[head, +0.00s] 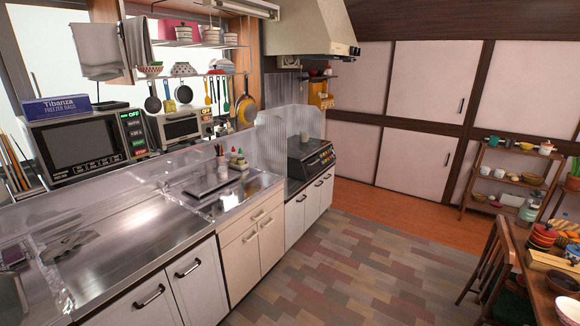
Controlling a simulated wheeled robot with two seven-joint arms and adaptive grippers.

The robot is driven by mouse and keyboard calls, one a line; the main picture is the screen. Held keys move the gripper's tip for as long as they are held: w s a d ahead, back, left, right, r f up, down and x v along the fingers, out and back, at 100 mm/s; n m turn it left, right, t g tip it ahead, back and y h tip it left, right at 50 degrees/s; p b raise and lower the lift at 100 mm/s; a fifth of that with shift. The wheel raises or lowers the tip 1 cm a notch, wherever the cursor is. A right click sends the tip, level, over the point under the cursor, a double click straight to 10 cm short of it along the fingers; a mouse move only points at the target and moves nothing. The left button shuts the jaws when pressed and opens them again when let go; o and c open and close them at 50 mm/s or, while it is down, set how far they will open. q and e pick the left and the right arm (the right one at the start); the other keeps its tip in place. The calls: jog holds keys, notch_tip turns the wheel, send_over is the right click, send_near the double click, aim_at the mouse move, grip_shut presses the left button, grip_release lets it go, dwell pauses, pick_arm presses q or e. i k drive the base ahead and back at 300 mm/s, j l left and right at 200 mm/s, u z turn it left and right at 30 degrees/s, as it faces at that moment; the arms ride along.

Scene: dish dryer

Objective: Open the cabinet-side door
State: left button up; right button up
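No door in view is marked as the cabinet-side one, so I cannot tell which it is. Under the counter are a white door (138,311) and a second white door (199,285), each with a dark bar handle. Further along are beige doors (242,265) below a drawer (250,225), and white doors (297,220) beneath the stove. Large white wall panels (433,75) with slim dark handles stand at the back, with a lower panel (415,162). All these look shut. Neither of my grippers is in view.
The counter (130,245) runs along the left, with a microwave (80,145), toaster oven (178,128) and stove (310,158). The tiled floor (350,265) is clear in the middle. A wooden shelf (500,207) and a table with chairs (540,290) stand at the right.

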aim_at(295, 209)
jog(key=i+z, duration=0.3)
jog(key=i, duration=0.15)
jog(key=i+z, duration=0.3)
jog(key=i, duration=0.15)
jog(key=i+j+z, duration=0.1)
jog(key=i+z, duration=0.25)
jog(key=i, duration=0.5)
jog(key=i+l+u, duration=0.2)
jog(key=i, duration=0.2)
jog(key=i+l+u, duration=0.2)
jog(key=i, duration=0.2)
jog(key=i+l+u, duration=0.7)
jog(key=i+l, duration=0.15)
jog(key=l, duration=0.25)
